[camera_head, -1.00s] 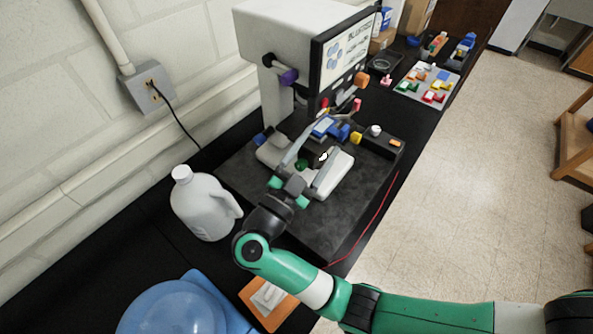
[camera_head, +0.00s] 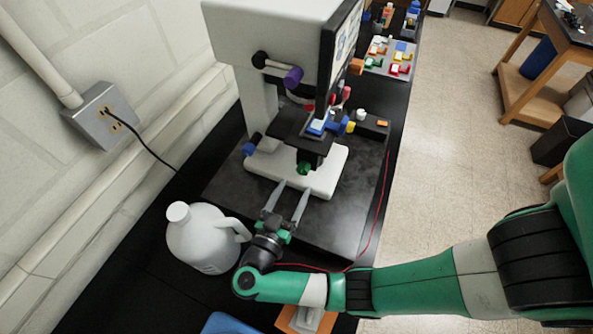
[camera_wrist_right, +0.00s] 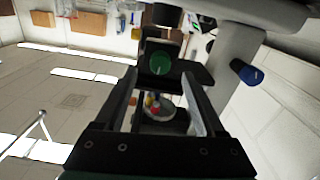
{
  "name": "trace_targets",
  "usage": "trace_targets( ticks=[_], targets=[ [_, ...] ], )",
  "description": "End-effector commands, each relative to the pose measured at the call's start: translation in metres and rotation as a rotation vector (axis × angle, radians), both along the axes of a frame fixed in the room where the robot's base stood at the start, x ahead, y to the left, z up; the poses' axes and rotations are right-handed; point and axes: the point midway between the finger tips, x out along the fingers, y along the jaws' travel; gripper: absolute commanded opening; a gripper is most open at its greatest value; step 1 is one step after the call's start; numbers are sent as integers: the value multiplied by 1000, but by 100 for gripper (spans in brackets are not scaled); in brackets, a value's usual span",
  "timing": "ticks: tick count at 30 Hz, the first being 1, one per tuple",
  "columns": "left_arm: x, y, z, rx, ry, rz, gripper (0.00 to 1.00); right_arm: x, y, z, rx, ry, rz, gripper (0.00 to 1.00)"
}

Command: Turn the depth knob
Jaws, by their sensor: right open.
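A microscope-like machine (camera_head: 262,35) with a white body carries several coloured knobs. A green knob (camera_head: 304,168) sits low under its dark stage; it also shows in the right wrist view (camera_wrist_right: 160,63), between and beyond the fingertips. A purple knob (camera_head: 292,78) is on the upper side, a blue knob (camera_head: 249,149) at the lower left, also in the wrist view (camera_wrist_right: 246,72), and a yellow knob (camera_head: 350,127) by the stage. Which is the depth knob I cannot tell. My right gripper (camera_head: 291,190) is open and empty, in front of the white base, pointing towards the green knob. My left gripper is not visible.
A white jug (camera_head: 203,238) stands just left of my right gripper. A red wire (camera_head: 376,205) runs along the right of the dark slab (camera_head: 230,186). Trays of coloured pieces (camera_head: 390,62) lie at the back. The floor lies to the right.

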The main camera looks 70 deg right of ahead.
Motion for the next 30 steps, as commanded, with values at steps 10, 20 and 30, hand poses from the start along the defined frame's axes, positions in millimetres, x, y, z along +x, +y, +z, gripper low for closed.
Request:
trace_targets(
  ticks=[10,20,30],
  targets=[
    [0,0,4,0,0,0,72,-2,-56,1,1,0,-3,72],
    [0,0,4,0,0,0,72,-1,-60,0,0,-1,0,68],
    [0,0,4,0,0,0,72,-1,-60,1,0,-1,0,7]
  ],
)
